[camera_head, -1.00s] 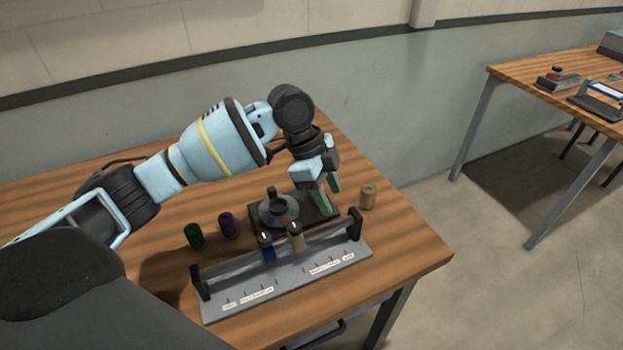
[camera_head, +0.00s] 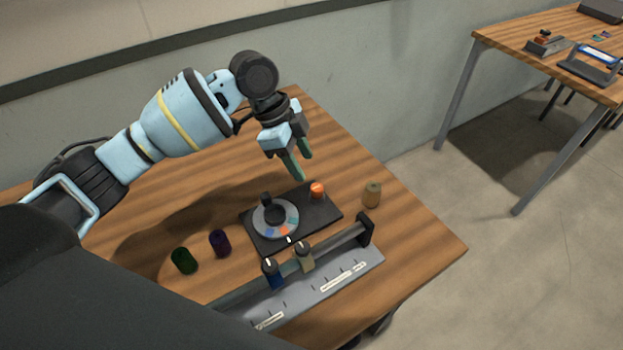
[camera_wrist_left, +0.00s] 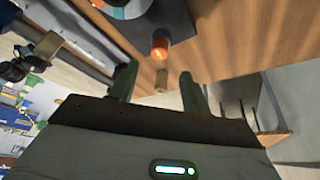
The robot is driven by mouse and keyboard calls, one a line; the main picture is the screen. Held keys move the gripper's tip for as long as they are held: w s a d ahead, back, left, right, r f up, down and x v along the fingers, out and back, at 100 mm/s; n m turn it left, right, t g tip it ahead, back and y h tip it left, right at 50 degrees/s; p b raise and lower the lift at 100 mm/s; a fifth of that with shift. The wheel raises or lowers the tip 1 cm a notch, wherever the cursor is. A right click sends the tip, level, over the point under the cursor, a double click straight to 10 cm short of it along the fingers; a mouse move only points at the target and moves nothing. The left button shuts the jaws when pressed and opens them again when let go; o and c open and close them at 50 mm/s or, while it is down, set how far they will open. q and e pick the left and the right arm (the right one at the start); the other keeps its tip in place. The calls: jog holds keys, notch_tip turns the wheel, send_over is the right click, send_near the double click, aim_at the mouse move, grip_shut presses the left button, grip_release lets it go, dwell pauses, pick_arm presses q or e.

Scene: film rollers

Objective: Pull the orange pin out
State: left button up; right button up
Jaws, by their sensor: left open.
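The orange pin (camera_head: 317,190) stands in the right part of a dark base plate (camera_head: 264,238), beside a round dial with coloured marks and a black knob (camera_head: 272,213). In the left wrist view the orange pin (camera_wrist_left: 160,47) shows ahead of the fingers, near the plate's edge. My left gripper (camera_head: 303,172) is open and empty, above and behind the pin, apart from it. In the left wrist view its two green fingers (camera_wrist_left: 157,80) are spread, with the pin between them in the picture but farther off. My right gripper is in neither view.
In front of the plate stands a grey rail fixture (camera_head: 345,277) with blue (camera_head: 272,277) and beige (camera_head: 305,257) rollers. Green (camera_head: 183,261) and purple (camera_head: 220,243) spools stand left, a tan spool (camera_head: 372,194) right. Another table (camera_head: 500,34) stands far right.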

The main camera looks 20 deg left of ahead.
aim_at(316, 187)
pick_arm(q)
jog(key=shift+x, duration=3.9)
jog(key=shift+c, duration=0.2)
grip_shut()
